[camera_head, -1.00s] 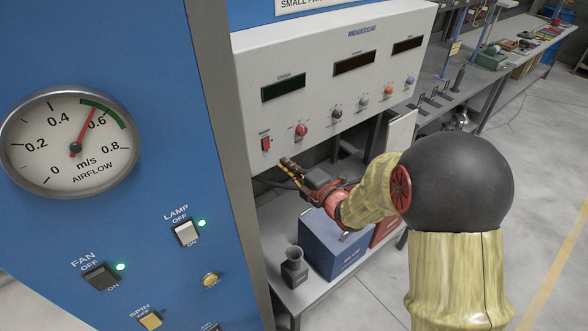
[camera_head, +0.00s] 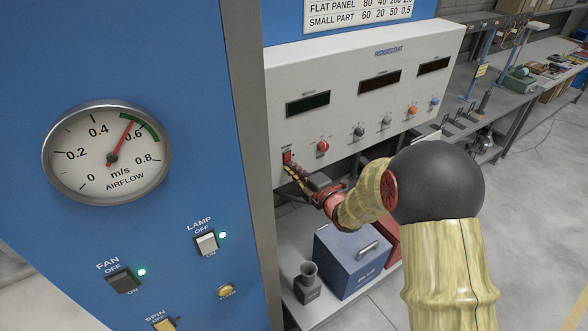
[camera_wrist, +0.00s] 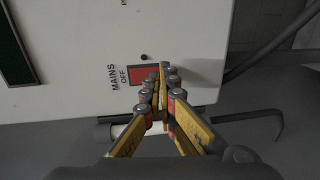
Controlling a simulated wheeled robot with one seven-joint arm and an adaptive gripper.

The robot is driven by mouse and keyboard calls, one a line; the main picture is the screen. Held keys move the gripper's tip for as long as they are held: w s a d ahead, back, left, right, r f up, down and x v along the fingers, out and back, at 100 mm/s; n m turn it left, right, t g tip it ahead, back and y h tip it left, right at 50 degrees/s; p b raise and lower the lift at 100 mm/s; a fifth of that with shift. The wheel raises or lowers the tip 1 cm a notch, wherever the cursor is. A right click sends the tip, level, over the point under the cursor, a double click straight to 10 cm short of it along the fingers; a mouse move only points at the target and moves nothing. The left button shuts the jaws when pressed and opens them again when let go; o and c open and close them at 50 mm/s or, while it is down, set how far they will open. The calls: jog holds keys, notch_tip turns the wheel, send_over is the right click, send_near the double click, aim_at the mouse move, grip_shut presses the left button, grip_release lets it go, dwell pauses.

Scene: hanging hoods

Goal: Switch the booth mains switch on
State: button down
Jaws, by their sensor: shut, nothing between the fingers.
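The mains switch is a red rocker (camera_head: 287,157) at the lower left of the white RIDGECOAT control panel (camera_head: 340,130). In the wrist view the red rocker (camera_wrist: 142,75) lies beside the labels MAINS and OFF, with a small dark round lamp just beside it. My gripper (camera_head: 291,168) is shut and empty, its fingertips just below the rocker in the head view. In the wrist view my fingertips (camera_wrist: 162,73) overlap the rocker's right edge. I cannot tell whether they touch it. The rocker's position is partly hidden by the fingers.
A red knob (camera_head: 322,147) sits right of the switch, with more knobs and dark displays beyond. The blue booth wall (camera_head: 150,60) with gauge and lit FAN and LAMP switches is at left. A blue box (camera_head: 350,262) and grey vessel (camera_head: 308,283) stand below.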

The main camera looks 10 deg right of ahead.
jog(key=b, duration=0.4)
jog(key=shift+w+a+f+t, duration=0.1)
jog(key=shift+w+f+t, duration=0.05)
jog(key=shift+w+t, duration=0.25)
jog(key=shift+s, duration=0.1)
